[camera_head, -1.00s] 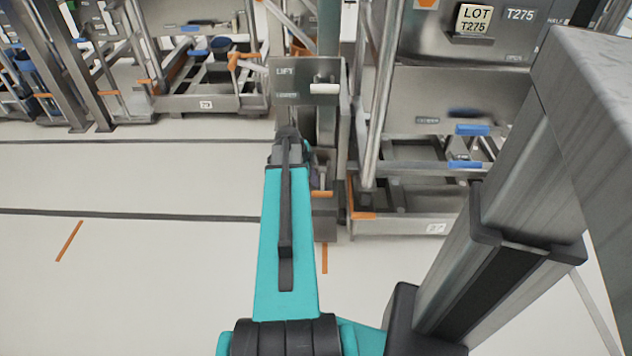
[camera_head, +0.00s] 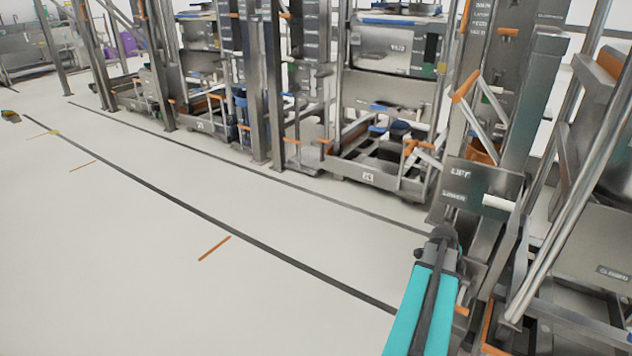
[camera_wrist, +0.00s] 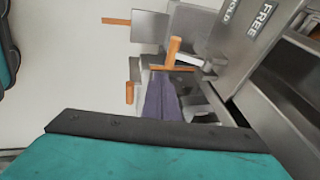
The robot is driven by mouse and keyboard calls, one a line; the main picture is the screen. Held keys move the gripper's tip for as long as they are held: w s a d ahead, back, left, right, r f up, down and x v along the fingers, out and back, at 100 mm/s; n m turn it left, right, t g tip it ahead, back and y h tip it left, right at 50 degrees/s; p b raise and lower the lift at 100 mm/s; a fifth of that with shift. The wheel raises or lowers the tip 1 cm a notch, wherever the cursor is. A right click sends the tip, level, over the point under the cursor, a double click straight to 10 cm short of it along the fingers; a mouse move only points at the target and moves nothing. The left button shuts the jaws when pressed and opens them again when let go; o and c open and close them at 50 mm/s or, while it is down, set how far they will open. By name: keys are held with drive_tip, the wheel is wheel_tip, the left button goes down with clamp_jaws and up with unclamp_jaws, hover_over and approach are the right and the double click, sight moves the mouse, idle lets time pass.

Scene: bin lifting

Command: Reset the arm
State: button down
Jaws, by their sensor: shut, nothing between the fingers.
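My teal arm (camera_head: 417,305) shows at the lower right of the head view, with a dark joint (camera_head: 442,238) at its far end. It points at the metal racks, in front of a grey panel marked "LIFT" (camera_head: 480,190). No bin is seen held.
A row of metal racks stands along the back and right. A low cart (camera_head: 375,165) with orange handles is left of the panel. The wrist view shows a grey panel marked "FREE" (camera_wrist: 250,40) and an orange handle (camera_wrist: 172,55) close by.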

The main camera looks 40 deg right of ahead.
drive_tip(key=w+a+f+n+y+p, duration=0.15)
drive_tip(key=w+a+n+p, duration=0.65)
drive_tip(key=w+a, duration=1.25)
drive_tip(key=w+a+f+n+p, duration=0.15)
drive_tip(key=a+p, duration=0.25)
drive_tip(key=a, duration=0.6)
drive_tip(key=a+f+n+p, duration=0.2)
drive_tip(key=a+p, duration=0.2)
drive_tip(key=a, duration=0.5)
drive_tip(key=s+a+n+g+y+p, duration=0.1)
drive_tip(key=s+a+n+p, duration=0.2)
drive_tip(key=s+a+n, duration=0.4)
drive_tip(key=s+a+n+g+y+p, duration=0.1)
drive_tip(key=s+a+n+g+p, duration=0.1)
drive_tip(key=s+a+n, duration=0.6)
drive_tip(key=a+n+p, duration=0.1)
drive_tip(key=a+n, duration=0.5)
drive_tip(key=a, duration=0.2)
drive_tip(key=shift+a+p, duration=0.2)
drive_tip(key=shift+p, duration=0.1)
